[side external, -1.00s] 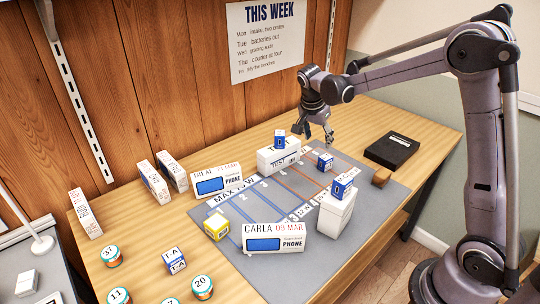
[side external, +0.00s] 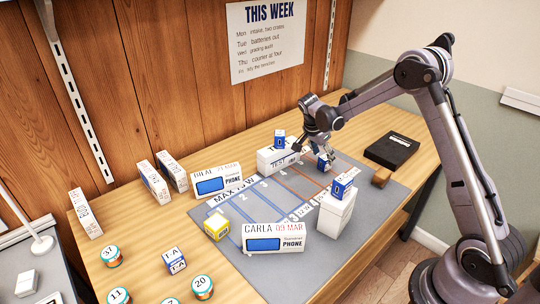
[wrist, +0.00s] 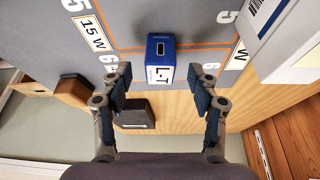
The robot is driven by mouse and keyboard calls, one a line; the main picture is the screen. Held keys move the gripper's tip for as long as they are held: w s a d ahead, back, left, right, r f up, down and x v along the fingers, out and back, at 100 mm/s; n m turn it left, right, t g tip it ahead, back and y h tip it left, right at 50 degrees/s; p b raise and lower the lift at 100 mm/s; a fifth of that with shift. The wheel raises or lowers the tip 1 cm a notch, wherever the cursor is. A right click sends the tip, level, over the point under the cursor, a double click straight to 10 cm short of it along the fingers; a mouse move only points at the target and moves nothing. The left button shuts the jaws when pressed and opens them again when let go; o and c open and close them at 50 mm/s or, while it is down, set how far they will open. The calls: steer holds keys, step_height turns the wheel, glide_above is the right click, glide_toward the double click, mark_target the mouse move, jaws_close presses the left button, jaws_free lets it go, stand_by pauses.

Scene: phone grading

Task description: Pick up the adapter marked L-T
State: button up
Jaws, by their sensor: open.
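The adapter marked L-T (wrist: 160,60) is a small blue and white block with a dark slot on its blue face. In the wrist view it lies on the grey mat, ahead of and between my fingertips. In the side view the adapter (side external: 324,164) is partly covered by my gripper (side external: 322,150). My gripper also shows in the wrist view (wrist: 165,90), open and empty, with the adapter beyond its fingers. I cannot tell how far above it the fingertips are.
A white TEST box (side external: 278,160) with a blue block (side external: 280,138) on top stands just left of my gripper. Another white box (side external: 335,215) carries a blue block (side external: 343,185). A black box (side external: 391,150) and a brown block (side external: 381,177) lie to the right on the table.

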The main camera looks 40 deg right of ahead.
mark_target(325, 157)
steer(key=x, duration=0.4)
steer(key=shift+d, duration=0.2)
steer(key=shift+c, duration=0.4)
steer(key=c, duration=1.1)
steer(key=shift+r, duration=0.2)
